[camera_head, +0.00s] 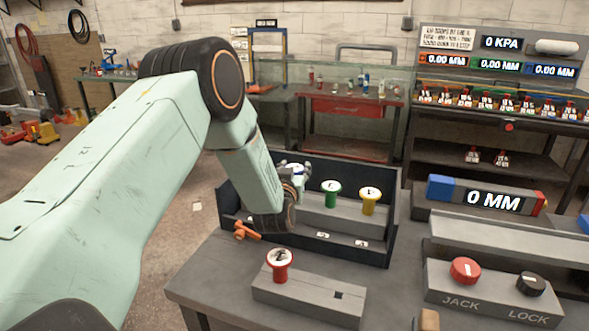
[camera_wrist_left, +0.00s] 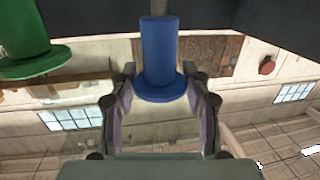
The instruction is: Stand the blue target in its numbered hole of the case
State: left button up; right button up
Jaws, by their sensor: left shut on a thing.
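The blue target (camera_wrist_left: 158,50) shows in the left wrist view as a blue cylinder with a wide round flange. My left gripper (camera_wrist_left: 160,82) is shut on it at the flange end. In the head view my left arm reaches down into the dark open case (camera_head: 383,225), and its wrist hides the left part of the case. The blue target cannot be made out there. The green target (camera_head: 331,194) and yellow target (camera_head: 370,200) stand upright in the case's grey block. Small numbered labels sit on its front ledge. The hole under the blue target is hidden.
A red-and-white target (camera_head: 281,266) stands on a grey block (camera_head: 307,296) in front of the case; that block has a square hole. An orange handle (camera_head: 246,231) is at the case's front left. The JACK and LOCK panel (camera_head: 493,292) and 0 MM gauge (camera_head: 492,200) stand right.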

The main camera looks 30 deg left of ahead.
pick_arm(q)
jog(key=shift+f+b, duration=0.4)
jog(key=shift+f, duration=0.15)
jog(key=o, duration=1.2)
jog(key=shift+o, duration=0.2)
jog(key=shift+r, duration=0.1)
jog(key=shift+r+p, duration=1.1)
jog(key=shift+r, duration=0.2)
jog(key=shift+s+r, duration=0.1)
jog(key=shift+r, duration=0.05)
jog(key=shift+r+p, duration=2.1)
jog(key=shift+r, duration=0.7)
